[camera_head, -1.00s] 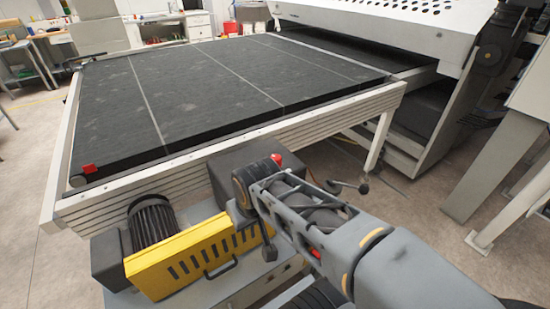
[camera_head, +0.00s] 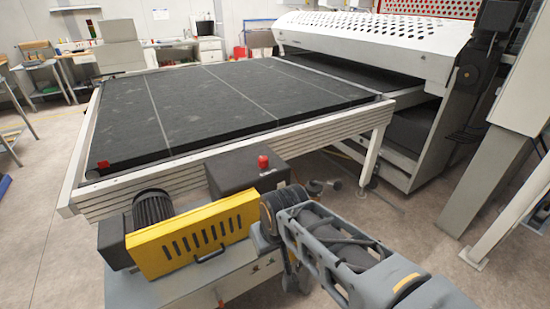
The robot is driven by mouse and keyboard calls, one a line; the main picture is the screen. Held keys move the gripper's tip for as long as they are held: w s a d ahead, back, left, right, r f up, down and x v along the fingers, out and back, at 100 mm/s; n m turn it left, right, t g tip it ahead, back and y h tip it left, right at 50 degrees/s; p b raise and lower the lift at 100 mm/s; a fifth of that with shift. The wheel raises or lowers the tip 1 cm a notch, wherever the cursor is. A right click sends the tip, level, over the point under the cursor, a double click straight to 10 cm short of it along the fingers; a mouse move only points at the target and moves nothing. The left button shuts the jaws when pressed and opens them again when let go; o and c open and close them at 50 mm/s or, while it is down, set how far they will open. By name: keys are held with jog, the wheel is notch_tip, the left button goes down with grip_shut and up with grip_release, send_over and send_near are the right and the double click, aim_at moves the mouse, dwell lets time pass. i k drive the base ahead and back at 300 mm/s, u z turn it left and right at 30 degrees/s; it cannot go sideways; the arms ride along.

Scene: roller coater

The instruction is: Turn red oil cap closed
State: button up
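The red oil cap (camera_head: 263,162) stands on top of a dark grey box (camera_head: 240,178) at the front edge of the conveyor, beside a yellow guard. I cannot tell from here how far it is turned. My arm (camera_head: 340,250) reaches in from the lower right, with its far joint in front of and below the dark box, to the right of the yellow guard. Nothing of mine is seen touching the cap.
A yellow guard (camera_head: 190,243) with a handle and a ribbed motor (camera_head: 152,208) stand left of the box. The wide black conveyor bed (camera_head: 200,105) lies behind, leading to a white perforated hood (camera_head: 370,42). Open floor (camera_head: 400,235) lies at right.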

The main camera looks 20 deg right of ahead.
aim_at(263, 163)
jog(key=z, duration=0.35)
jog(key=i, duration=1)
jog(key=u, duration=0.3)
